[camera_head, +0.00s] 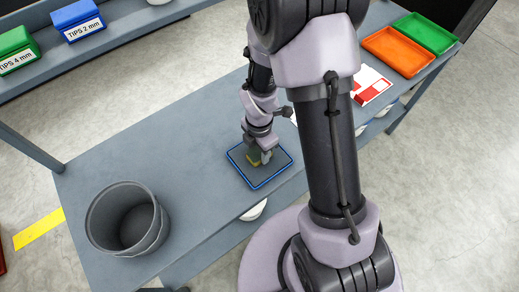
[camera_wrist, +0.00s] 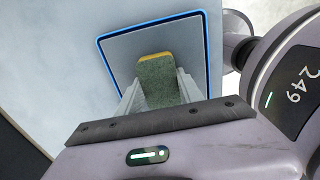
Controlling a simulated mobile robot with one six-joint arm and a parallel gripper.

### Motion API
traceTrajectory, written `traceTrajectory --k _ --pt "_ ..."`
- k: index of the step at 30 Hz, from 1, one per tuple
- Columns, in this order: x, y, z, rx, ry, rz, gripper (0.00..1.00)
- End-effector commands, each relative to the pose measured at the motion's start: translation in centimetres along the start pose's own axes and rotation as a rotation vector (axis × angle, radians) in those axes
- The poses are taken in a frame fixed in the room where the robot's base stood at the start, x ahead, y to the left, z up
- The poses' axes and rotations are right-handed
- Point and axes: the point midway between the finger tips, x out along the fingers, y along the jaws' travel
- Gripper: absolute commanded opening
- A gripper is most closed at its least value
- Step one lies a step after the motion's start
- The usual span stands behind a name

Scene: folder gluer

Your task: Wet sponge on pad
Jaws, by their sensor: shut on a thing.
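The sponge (camera_wrist: 158,82), green with a yellow end, is between the fingers of my gripper (camera_wrist: 158,90) in the wrist view. In the head view the sponge (camera_head: 254,159) shows partly under my gripper (camera_head: 259,156). My gripper is shut on it. The pad (camera_head: 279,173) is a dark square with a blue rim on the grey table; its blue rim also shows in the wrist view (camera_wrist: 152,21). The sponge is over the pad, inside its rim outline. I cannot tell whether it touches the pad.
A grey bucket (camera_head: 155,228) stands on the table (camera_head: 115,160) at the left front. Orange (camera_head: 398,51) and green (camera_head: 427,33) trays lie at the far right, near a red and white card (camera_head: 371,86). Blue (camera_head: 77,20) and green (camera_head: 18,50) tip boxes sit on a shelf at the upper left.

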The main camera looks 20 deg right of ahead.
Motion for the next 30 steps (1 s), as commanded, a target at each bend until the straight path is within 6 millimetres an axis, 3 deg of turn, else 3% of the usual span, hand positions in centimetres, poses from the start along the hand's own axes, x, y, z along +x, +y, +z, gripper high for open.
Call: traceTrajectory --k 8,25,30 --pt "-0.2 -0.1 0.0 0.000 0.001 -0.003 0.11" --pt "-6.7 0.0 0.0 0.000 0.000 -0.001 0.11" --pt "-7.1 0.0 0.0 0.000 0.000 -0.001 0.11"
